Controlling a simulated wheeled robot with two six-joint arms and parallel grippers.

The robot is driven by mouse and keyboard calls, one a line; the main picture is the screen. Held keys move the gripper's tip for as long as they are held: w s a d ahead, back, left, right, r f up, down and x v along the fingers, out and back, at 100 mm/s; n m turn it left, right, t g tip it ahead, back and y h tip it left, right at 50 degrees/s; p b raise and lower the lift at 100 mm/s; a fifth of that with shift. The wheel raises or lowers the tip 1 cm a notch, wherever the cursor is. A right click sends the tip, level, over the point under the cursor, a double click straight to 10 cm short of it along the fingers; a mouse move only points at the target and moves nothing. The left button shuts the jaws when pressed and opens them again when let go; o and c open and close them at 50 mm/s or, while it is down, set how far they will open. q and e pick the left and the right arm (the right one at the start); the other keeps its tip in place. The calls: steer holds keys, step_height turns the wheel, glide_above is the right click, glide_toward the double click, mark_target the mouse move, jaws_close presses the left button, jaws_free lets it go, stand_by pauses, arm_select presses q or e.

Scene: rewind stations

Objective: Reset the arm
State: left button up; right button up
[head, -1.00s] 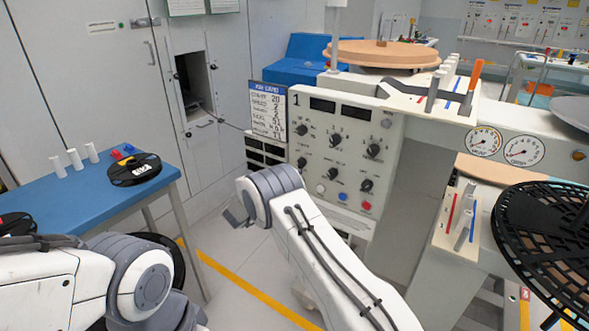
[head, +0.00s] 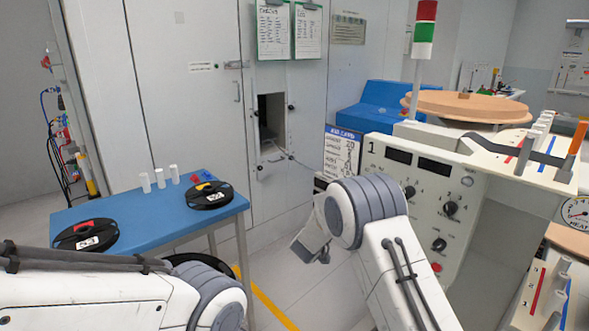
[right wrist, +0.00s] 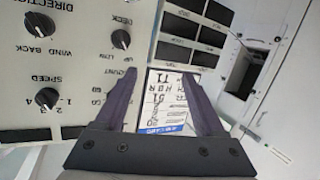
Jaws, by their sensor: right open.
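The station's front panel (head: 463,183) carries several knobs and is partly hidden by my right arm. My right gripper (head: 312,247) is left of that panel, apart from the grey arm. In the right wrist view my right gripper (right wrist: 160,85) is open, with nothing between its fingers. Beyond them are the station's knobs (right wrist: 121,39) and its printed card (right wrist: 166,100). My left arm comes in at lower left, but its gripper is out of view.
A blue table (head: 140,212) at left bears two black reels (head: 209,194) and several white pegs (head: 160,178). A large tan disc (head: 468,106) sits on the station. An open wall hatch (head: 272,122) is behind. Floor shows between table and station.

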steer(key=s+f+n+g+y, duration=0.2)
steer(key=s+g+y, duration=0.3)
steer(key=s, duration=1.4)
steer(key=s+f+n+g+y, duration=0.1)
steer(key=s+n+g+y, duration=0.35)
steer(key=s, duration=1.45)
steer(key=s+a+r+n+g, duration=0.2)
steer(key=s+a+r+n, duration=0.1)
steer(key=s+a, duration=0.4)
steer(key=s+a+r+n+g, duration=0.2)
steer(key=s+a+r+n, duration=0.1)
steer(key=s+a, duration=0.35)
step_height(320, 180, up, 14)
steer(key=p, duration=1.4)
steer(key=shift+w+d+f+m, duration=0.15)
steer(key=shift+w+f+m, duration=0.1)
steer(key=shift+w+m, duration=0.1)
